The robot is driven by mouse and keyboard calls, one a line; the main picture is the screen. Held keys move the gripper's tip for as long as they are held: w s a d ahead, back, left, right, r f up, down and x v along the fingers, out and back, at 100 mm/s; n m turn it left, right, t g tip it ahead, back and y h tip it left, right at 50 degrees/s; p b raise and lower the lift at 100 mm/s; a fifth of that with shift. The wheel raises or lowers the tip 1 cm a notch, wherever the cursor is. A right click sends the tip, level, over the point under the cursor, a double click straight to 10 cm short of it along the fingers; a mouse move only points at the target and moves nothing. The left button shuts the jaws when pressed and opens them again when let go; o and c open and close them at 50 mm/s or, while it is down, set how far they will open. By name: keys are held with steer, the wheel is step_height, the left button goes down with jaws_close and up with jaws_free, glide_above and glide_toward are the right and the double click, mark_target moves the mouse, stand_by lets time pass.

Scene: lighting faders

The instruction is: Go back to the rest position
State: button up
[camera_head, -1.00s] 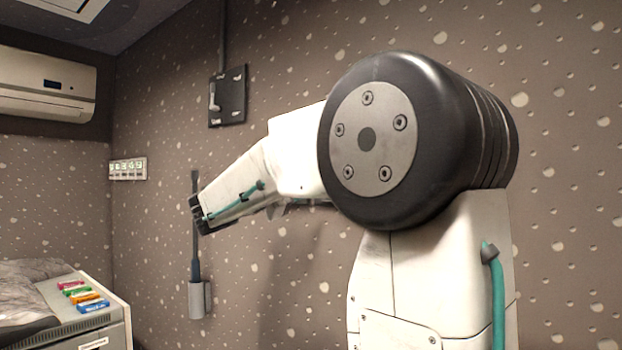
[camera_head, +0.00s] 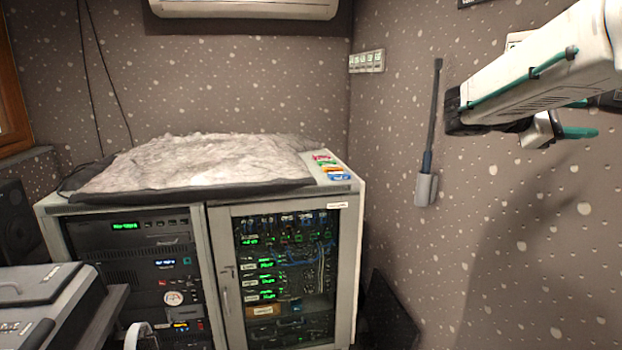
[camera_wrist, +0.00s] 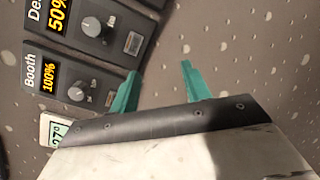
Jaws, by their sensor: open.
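My gripper (camera_wrist: 159,68) shows in the wrist view with its two teal fingers spread apart and nothing between them. Beyond it is the speckled grey-brown wall. In the head view my white arm reaches in from the upper right, in front of the right wall, and a teal piece shows below it. Left of the fingers in the wrist view are two dark dimmer panels with knobs: one reads "Booth" 100% (camera_wrist: 80,88), the one above reads 50% (camera_wrist: 98,30) with its label cut off. The fingers look apart from both knobs, though the depth is hard to tell.
A rack cabinet (camera_head: 208,262) with a grey cloth (camera_head: 200,165) on top stands at left centre. A wall holder (camera_head: 426,190) with a long dark tool, a small number panel (camera_head: 367,62) and an air conditioner (camera_head: 243,8) are mounted nearby.

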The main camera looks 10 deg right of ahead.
steer(key=s+a+f+m+t+y, duration=0.1)
steer(key=s+a+f+m+y, duration=0.1)
steer(key=s+a+f+y, duration=0.55)
steer(key=s+a+f+m+t+y, duration=0.1)
steer(key=s+a+f+y, duration=0.3)
steer(key=f, duration=0.6)
steer(key=s+a+f+m+t+y, duration=0.1)
steer(key=s+a+f+y, duration=0.2)
steer(key=a, duration=0.5)
steer(key=s+a+f+m+t+y, duration=0.1)
steer(key=s+a+f+y, duration=0.2)
steer(key=s+a, duration=0.3)
steer(key=shift+s+a+f+m+t, duration=0.15)
steer(key=shift+a+f+m+t, duration=0.2)
steer(key=shift+a, duration=0.9)
